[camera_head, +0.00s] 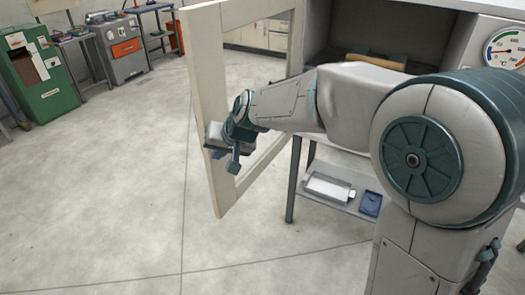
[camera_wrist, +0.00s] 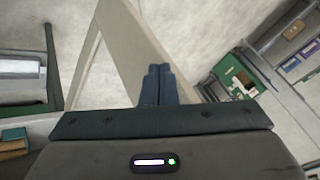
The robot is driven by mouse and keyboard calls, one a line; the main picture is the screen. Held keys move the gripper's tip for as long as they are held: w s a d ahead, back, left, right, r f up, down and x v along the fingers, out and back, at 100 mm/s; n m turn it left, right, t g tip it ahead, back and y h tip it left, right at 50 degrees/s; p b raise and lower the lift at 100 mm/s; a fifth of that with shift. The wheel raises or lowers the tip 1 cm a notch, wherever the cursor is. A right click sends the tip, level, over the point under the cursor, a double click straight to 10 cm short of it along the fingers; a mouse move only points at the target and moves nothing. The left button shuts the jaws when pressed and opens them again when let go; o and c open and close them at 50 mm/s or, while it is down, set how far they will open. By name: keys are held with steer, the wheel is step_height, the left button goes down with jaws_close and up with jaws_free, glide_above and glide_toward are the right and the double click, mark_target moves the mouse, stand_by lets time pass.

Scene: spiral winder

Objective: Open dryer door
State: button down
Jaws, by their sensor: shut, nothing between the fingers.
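The dryer door (camera_head: 208,80) is a pale frame with an open middle. It stands swung out from the dryer (camera_head: 335,28), whose dark inside shows behind my arm. In the wrist view the door frame (camera_wrist: 130,45) runs past my fingers. My gripper (camera_head: 233,165) is at the door's outer upright, on the side near the dryer opening, with its fingers together and nothing between them. In the wrist view the gripper's blue fingers (camera_wrist: 158,85) are side by side, over or against the door frame. I cannot tell whether they touch it.
A shelf (camera_head: 335,200) under the dryer holds a metal tray (camera_head: 328,187) and a blue item (camera_head: 371,203). A dial gauge (camera_head: 506,48) is at the right. A green machine (camera_head: 38,75) and a grey machine (camera_head: 120,48) stand at the back left. The floor left of the door is clear.

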steer(key=s+d+r+b, duration=0.2)
steer(key=s+d+r, duration=0.3)
steer(key=s+r, duration=0.25)
steer(key=s+d+f+h, duration=0.2)
steer(key=s+d+f, duration=0.2)
steer(key=d, duration=0.4)
steer(key=s+d+f+m+g+h, duration=0.1)
steer(key=s+d+f, duration=0.3)
steer(key=d, duration=0.4)
steer(key=s+d+f+m+h, duration=0.1)
steer(key=s+d+f+h, duration=0.2)
steer(key=d, duration=0.6)
steer(key=shift+s+f, duration=0.4)
steer(key=shift+s, duration=0.7)
